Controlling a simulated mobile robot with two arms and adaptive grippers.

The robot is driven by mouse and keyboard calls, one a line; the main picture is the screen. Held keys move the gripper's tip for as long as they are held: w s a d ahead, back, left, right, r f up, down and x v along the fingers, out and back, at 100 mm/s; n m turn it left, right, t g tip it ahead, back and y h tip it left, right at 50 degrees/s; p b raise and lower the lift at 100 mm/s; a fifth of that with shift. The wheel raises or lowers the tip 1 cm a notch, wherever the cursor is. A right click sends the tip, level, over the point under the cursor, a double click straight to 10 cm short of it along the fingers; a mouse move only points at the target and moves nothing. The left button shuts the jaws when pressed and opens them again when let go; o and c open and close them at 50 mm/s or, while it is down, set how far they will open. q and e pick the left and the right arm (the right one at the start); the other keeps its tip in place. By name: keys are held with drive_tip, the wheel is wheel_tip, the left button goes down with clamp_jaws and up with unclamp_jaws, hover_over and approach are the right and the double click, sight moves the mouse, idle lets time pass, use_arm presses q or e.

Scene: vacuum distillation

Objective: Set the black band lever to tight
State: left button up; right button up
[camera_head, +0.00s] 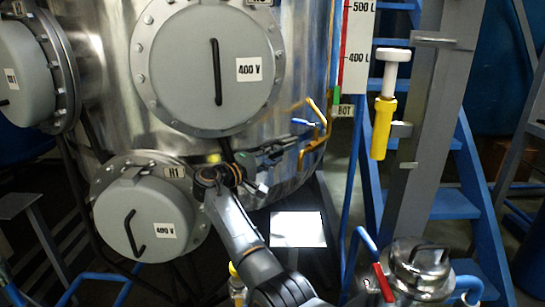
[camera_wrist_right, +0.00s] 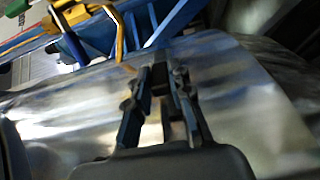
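My right gripper (camera_head: 279,151) reaches across the lower front of the shiny steel vessel, its dark fingers pointing right. In the right wrist view the gripper (camera_wrist_right: 162,76) has its fingers apart, with the steel surface close behind them. I see no gripped thing clearly, though the space near the tips is dark. I cannot make out a black band lever for certain in either view. A blue lever (camera_head: 304,122) sits on the yellow pipe (camera_head: 327,118), just above and right of the fingertips. The left gripper is out of view.
The steel vessel (camera_head: 105,100) carries round grey covers (camera_head: 195,85). A red-handled lever (camera_head: 383,283) and a blue handle (camera_head: 364,240) stand near a steel pot (camera_head: 420,265) at lower right. A grey post (camera_head: 425,110) with a yellow-and-white tool (camera_head: 384,125) and blue stairs (camera_head: 455,205) stand right.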

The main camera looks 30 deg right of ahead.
drive_tip(key=o, duration=0.4)
drive_tip(key=v, duration=0.7)
drive_tip(key=shift+a, duration=0.3)
